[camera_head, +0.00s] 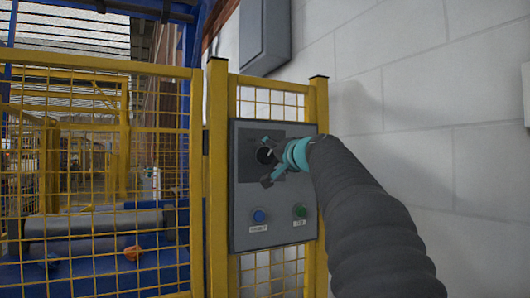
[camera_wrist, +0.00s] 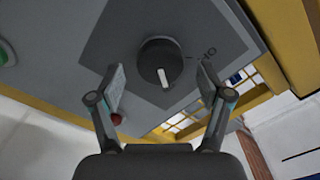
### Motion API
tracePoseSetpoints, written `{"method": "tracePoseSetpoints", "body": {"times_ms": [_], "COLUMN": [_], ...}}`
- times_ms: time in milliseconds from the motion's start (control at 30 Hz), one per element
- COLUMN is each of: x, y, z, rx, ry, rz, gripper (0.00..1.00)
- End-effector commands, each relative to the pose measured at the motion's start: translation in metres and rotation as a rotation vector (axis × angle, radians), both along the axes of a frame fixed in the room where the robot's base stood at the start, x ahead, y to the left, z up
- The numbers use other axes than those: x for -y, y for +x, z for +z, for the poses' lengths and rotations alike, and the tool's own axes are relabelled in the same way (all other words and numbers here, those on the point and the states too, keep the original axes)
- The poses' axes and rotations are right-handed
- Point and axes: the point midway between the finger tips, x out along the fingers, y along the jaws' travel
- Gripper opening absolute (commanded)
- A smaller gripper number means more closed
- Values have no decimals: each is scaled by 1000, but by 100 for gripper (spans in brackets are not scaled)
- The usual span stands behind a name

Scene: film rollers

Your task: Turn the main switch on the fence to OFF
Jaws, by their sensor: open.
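The main switch is a round black knob (camera_wrist: 152,52) with a white pointer line, on a dark square plate (camera_wrist: 105,45) of the grey panel (camera_head: 245,190). In the wrist view the pointer line points down the picture. The lettering beside the knob, to its right, appears to read ON, seen rotated. The knob also shows in the head view (camera_head: 265,156), partly covered by my gripper. My gripper (camera_wrist: 162,70) is open, with one finger on each side of the knob and gaps visible between. Whether the fingertips touch the panel I cannot tell.
Below the switch are a blue button (camera_head: 258,215) and a green button (camera_head: 299,211) with labels. The panel hangs between yellow fence posts (camera_head: 318,110). Yellow mesh fence (camera_head: 100,180) stands to the left, a pale block wall (camera_head: 420,110) to the right. A grey box (camera_head: 263,35) is on the wall above.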

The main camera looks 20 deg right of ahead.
Motion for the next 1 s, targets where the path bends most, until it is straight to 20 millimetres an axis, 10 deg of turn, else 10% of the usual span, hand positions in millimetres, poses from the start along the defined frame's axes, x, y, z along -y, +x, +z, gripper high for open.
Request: {"method": "tracePoseSetpoints", "body": {"times_ms": [500,767,1000], "x": [-1,-1,-1], "y": [19,19,19], "z": [0,0,-1], "rx": [1,1,1], "ry": [0,0,-10], "rz": [-1,-1,-1], "gripper": [78,18,18]}}
